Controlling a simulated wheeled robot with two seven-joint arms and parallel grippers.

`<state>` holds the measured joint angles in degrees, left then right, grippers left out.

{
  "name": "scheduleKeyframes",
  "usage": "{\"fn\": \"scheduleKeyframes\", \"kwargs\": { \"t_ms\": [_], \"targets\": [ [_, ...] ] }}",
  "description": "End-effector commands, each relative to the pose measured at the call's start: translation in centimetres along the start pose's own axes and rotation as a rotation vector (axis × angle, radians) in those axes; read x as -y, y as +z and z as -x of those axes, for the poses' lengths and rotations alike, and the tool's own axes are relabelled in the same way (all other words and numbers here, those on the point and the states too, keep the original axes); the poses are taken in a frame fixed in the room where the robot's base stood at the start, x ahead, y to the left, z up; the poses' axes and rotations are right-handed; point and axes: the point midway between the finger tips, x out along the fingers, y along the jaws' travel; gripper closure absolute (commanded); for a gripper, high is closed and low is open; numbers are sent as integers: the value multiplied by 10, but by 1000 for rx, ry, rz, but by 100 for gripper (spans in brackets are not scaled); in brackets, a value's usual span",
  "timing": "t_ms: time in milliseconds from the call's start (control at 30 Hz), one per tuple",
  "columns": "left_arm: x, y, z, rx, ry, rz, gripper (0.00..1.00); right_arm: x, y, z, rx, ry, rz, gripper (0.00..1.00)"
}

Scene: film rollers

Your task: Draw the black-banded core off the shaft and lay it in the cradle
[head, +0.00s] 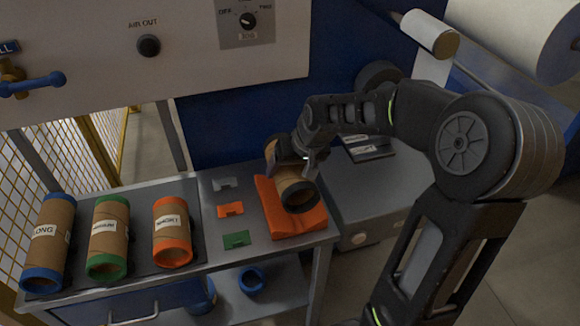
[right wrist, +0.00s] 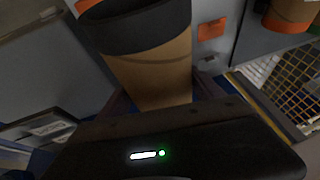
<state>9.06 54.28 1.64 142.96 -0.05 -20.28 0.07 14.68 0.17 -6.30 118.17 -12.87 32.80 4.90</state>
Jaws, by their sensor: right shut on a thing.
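The black-banded core (head: 293,186) is a brown cardboard tube with a dark band at its near end. It is off any shaft, over the orange cradle (head: 312,222) on the right end of the bench. My right gripper (head: 303,158) is shut around the tube, behind the black band. I cannot tell whether the tube touches the cradle. In the right wrist view the core (right wrist: 155,75) fills the middle, with its black end toward the top. The fingertips there are mostly hidden by the tube. My left gripper is not in view.
Blue-banded (head: 50,240), green-banded (head: 108,238) and orange-banded (head: 172,230) cores lie on a dark mat to the left. Flat grey, orange (head: 231,210) and green (head: 236,240) pieces lie beside the cradle. A grey box (head: 375,195) stands right of the bench. White rolls are at upper right.

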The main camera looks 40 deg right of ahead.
Motion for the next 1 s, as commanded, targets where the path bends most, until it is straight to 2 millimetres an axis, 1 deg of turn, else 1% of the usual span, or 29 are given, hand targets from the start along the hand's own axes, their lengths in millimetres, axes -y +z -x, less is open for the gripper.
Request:
{"fn": "scheduleKeyframes", "kwargs": {
  "t_ms": [33,100,300,500,700,1000],
  "targets": [
    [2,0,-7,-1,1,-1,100,-2,3,-9,-1,0,0,76],
    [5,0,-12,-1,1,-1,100,-3,6,-16,-1,0,0,76],
    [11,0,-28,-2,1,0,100,-7,14,-36,-1,0,0,76],
    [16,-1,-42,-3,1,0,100,-10,21,-52,-2,0,0,76],
    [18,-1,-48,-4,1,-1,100,-11,24,-59,-2,0,0,76],
    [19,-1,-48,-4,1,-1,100,-11,24,-60,-2,0,0,76]
  ]
}}
